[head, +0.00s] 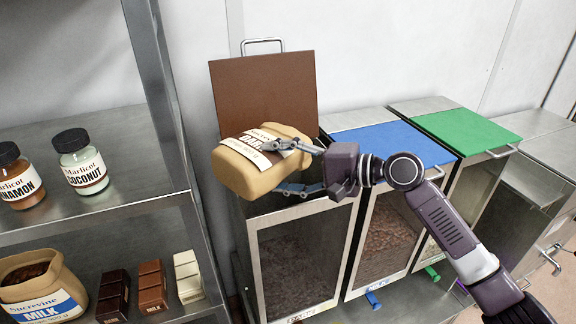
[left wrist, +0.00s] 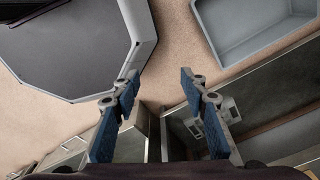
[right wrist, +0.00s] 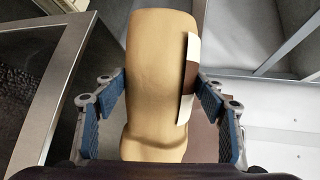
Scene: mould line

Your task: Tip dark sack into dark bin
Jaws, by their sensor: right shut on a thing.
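The dark sack (head: 233,172) is a tan paper bag with a white and brown label, whose lettering is partly hidden. It lies tipped on its side above the dark bin (head: 297,258), the left one of the row, whose brown lid (head: 265,95) stands open. My right gripper (head: 293,167) is shut on the sack; in the right wrist view the sack (right wrist: 160,75) sits between the fingers (right wrist: 162,115). I cannot see the sack's mouth or any contents falling. My left gripper (left wrist: 162,90) is open and empty in the left wrist view, away from the sack.
A bin with a blue lid (head: 386,141) and one with a green lid (head: 467,138) stand to the right, both closed. At left a metal shelf (head: 120,183) holds jars, chocolate bars and an open milk sack (head: 42,285). A grey tub (left wrist: 250,30) shows in the left wrist view.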

